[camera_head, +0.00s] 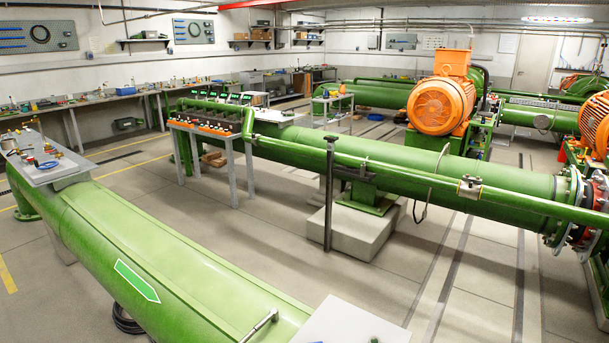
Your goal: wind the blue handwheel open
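A small blue ring-like thing (48,164) lies on a light grey plate (68,172) at the left, on top of the near green pipe (150,255). It may be the blue handwheel, but it is too small to tell. No other blue handwheel is clear in the head view. Neither of my grippers shows in this view.
A long green pipe (400,180) crosses the middle on a concrete block (355,232). A grey stand (215,130) bears several orange-and-black parts. An orange motor (440,105) stands beyond. A metal rod (259,327) shows at the bottom. Grey floor (240,220) lies open between the pipes.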

